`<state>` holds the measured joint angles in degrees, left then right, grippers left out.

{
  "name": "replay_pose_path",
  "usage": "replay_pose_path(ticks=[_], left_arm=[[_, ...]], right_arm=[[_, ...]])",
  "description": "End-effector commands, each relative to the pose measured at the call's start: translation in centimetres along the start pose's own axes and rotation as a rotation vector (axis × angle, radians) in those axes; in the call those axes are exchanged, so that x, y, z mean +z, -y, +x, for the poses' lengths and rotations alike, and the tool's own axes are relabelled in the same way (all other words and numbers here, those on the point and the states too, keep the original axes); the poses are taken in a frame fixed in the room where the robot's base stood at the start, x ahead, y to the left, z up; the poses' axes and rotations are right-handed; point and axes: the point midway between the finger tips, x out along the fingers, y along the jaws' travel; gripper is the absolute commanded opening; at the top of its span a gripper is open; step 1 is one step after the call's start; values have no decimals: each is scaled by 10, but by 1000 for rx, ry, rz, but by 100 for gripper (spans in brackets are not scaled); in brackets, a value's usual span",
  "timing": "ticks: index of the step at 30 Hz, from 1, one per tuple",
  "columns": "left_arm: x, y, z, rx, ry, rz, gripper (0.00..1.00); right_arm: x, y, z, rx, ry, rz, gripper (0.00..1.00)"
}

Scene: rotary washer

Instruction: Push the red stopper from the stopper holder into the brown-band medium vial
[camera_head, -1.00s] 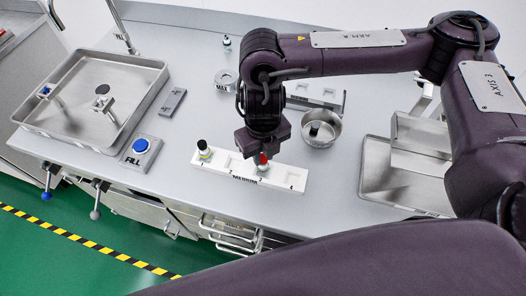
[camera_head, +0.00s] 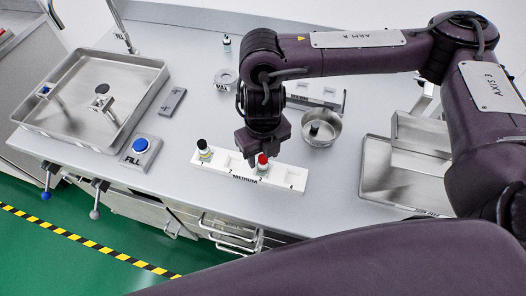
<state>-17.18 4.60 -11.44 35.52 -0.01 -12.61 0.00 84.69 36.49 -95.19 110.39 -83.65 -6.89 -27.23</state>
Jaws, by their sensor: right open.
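The red stopper (camera_head: 262,159) sits on top of a small vial (camera_head: 262,168) in the numbered white medium rack (camera_head: 281,179), near the mark 3. The vial's band colour is too small to tell. My right gripper (camera_head: 258,151) is open, pointing down just above the red stopper, apart from it as far as I can see. A black-topped vial (camera_head: 203,147) stands at the rack's left end, near the mark 1. A white block (camera_head: 325,91) at the back, partly hidden by my right arm, may be the stopper holder. My left gripper is not in view.
A round metal bowl (camera_head: 321,139) with a dark item stands right of the rack. Metal trays (camera_head: 398,182) lie farther right. A blue FILL button (camera_head: 141,145) and a large basin (camera_head: 60,127) are at left. The bench between button and rack is clear.

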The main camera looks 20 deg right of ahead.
Motion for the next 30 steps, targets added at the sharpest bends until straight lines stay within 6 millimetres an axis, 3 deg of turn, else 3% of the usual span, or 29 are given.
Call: replay_pose_path(ticks=[5,18,30], left_arm=[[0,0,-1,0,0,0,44],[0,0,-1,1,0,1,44],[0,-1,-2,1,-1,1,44]], right_arm=[[1,0,-10,0,5,-1,45],[1,0,-71,-1,4,0,45],[0,0,-78,0,-1,0,45]])
